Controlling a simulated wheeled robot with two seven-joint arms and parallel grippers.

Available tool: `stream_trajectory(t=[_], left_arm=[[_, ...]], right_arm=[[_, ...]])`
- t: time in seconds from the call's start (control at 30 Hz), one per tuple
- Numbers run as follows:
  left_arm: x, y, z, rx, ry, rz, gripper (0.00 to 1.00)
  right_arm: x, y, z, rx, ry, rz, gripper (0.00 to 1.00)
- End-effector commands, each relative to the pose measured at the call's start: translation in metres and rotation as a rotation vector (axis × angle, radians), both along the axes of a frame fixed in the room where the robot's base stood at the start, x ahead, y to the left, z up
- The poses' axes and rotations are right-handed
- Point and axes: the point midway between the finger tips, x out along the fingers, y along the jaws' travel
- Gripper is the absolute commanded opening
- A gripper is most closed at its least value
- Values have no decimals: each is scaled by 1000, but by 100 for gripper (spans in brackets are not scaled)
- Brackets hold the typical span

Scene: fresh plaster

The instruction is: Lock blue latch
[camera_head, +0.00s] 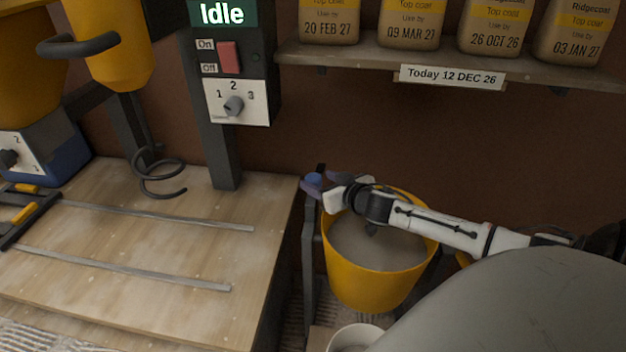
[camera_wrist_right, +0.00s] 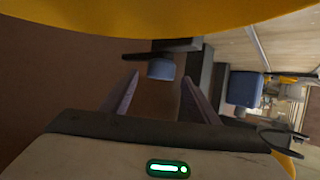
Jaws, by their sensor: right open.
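The blue latch (camera_head: 313,181) is a small blue knob at the top of the dark post left of the yellow bucket (camera_head: 370,285). It also shows in the right wrist view (camera_wrist_right: 161,69), hanging from a dark bar. My right gripper (camera_head: 318,190) reaches across the bucket from the right, with its fingers at the latch. In the right wrist view, its two fingers (camera_wrist_right: 158,92) are apart, with the latch beyond the gap between their tips. I cannot tell whether they touch it. My left gripper is not in view.
The bucket holds grey material. A wooden bench (camera_head: 130,240) with two metal rails is at left, below a mixer (camera_head: 120,50) with a dark spiral whisk. A control box (camera_head: 232,60) reads "Idle". A shelf (camera_head: 440,70) carries several dated bags. A pale container (camera_head: 355,338) stands below.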

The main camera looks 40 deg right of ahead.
Motion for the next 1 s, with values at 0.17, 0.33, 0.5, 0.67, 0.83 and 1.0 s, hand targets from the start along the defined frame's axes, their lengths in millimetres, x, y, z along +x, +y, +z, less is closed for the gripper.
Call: stream_trajectory(t=[0.17, 0.33, 0.5, 0.67, 0.83, 1.0], left_arm=[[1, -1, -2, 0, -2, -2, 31], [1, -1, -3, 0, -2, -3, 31], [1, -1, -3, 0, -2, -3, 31], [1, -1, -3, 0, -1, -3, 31], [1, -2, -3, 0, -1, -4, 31], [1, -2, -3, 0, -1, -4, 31]], right_arm=[[22, -4, -9, 2, -1, -1, 55], [33, -6, -14, 1, -1, 0, 55], [36, -7, -16, 1, 1, 1, 55], [36, -7, -15, 1, 1, 1, 55], [36, -7, -15, 0, 0, 1, 33], [36, -7, -15, 0, 0, 1, 5]])
